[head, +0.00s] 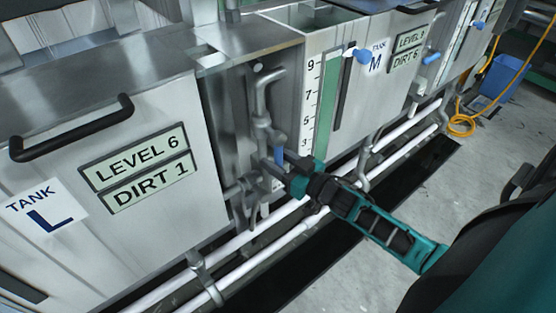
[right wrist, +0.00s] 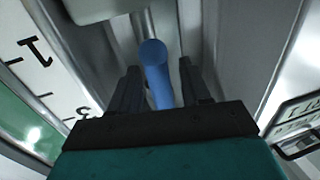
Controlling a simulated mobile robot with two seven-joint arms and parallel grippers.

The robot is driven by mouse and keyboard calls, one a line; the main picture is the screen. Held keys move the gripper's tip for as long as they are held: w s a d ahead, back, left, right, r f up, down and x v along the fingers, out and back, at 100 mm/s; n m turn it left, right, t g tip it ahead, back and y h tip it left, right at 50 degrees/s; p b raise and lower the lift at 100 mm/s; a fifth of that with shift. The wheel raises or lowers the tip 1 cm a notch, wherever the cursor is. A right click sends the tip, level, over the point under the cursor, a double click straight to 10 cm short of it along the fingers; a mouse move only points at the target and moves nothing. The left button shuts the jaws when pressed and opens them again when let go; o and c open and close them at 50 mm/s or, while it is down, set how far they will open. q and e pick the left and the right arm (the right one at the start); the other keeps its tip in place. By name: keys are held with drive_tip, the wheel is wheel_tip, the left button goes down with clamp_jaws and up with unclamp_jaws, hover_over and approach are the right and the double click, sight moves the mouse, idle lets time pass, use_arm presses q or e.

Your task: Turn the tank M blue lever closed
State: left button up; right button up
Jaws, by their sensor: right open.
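The blue lever (head: 279,154) is a short blue handle on the grey pipework between tank L and the level gauge of tank M (head: 376,62). My right gripper (head: 276,173) reaches in from the lower right to the pipes. In the right wrist view the lever (right wrist: 156,72) lies between the two open dark fingers (right wrist: 161,88), with visible room on both sides. Its lower end is hidden by the gripper body. My left gripper is out of view.
Tank L's panel (head: 100,235) with a black handle (head: 75,130) is at left. White pipes (head: 240,243) run along the tanks below the gripper. Another blue handle (head: 362,57) is beside the gauge. A blue bin (head: 505,78) and yellow hose (head: 462,125) are on the floor, far right.

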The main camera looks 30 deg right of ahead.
drive_tip(key=shift+c, duration=0.4)
drive_tip(key=c, duration=0.3)
clamp_jaws()
